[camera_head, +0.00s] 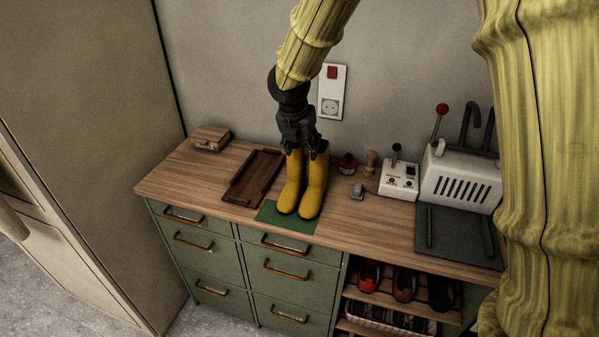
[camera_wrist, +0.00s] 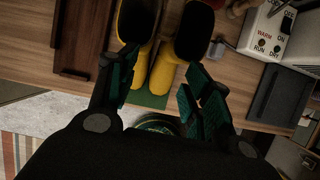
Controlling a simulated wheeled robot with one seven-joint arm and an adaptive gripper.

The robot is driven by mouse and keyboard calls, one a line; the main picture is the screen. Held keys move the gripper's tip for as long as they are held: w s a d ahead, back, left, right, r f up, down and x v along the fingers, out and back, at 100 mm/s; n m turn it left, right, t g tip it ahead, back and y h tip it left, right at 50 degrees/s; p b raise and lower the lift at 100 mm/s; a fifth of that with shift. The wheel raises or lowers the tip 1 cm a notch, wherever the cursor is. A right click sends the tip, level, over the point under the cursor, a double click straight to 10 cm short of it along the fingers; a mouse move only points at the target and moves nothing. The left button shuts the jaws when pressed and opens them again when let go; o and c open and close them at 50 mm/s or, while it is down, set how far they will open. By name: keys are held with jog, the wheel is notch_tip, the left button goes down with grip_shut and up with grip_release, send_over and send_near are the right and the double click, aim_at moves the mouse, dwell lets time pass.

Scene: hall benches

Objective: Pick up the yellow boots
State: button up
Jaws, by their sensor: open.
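The yellow boots (camera_head: 301,186) stand upright side by side on a green mat (camera_head: 287,222) on the wooden bench top. My gripper (camera_head: 303,150) is above them, pointing down, with its fingers at the height of the boot tops. In the wrist view the boots (camera_wrist: 152,70) show their dark open tops, and my gripper (camera_wrist: 160,88) has its two fingers spread apart with the boots seen beyond and between them. The head view does not clearly show whether the fingers touch the boots.
A dark wooden tray (camera_head: 254,178) lies left of the boots, and a small wooden box (camera_head: 211,139) is at the back left. To the right are a small grey item (camera_head: 357,191), a white control box (camera_head: 398,180) and a white machine (camera_head: 459,178). The wall is close behind.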

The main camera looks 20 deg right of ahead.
aim_at(305, 158)
jog(key=x, duration=0.4)
jog(key=shift+w+a+f+p, duration=0.15)
jog(key=shift+w+p, duration=0.1)
jog(key=shift+p, duration=0.15)
jog(key=shift+w+f, duration=0.1)
jog(key=shift+f, duration=0.1)
jog(key=shift+d, duration=0.2)
jog(key=x, duration=0.1)
jog(key=p+x, duration=0.1)
jog(key=x, duration=0.1)
jog(key=shift+w+d+f+p, duration=0.1)
jog(key=shift+w+d+p, duration=0.05)
jog(key=shift+w+p, duration=0.2)
jog(key=shift+x, duration=0.85)
jog(key=shift+s, duration=0.1)
grip_shut()
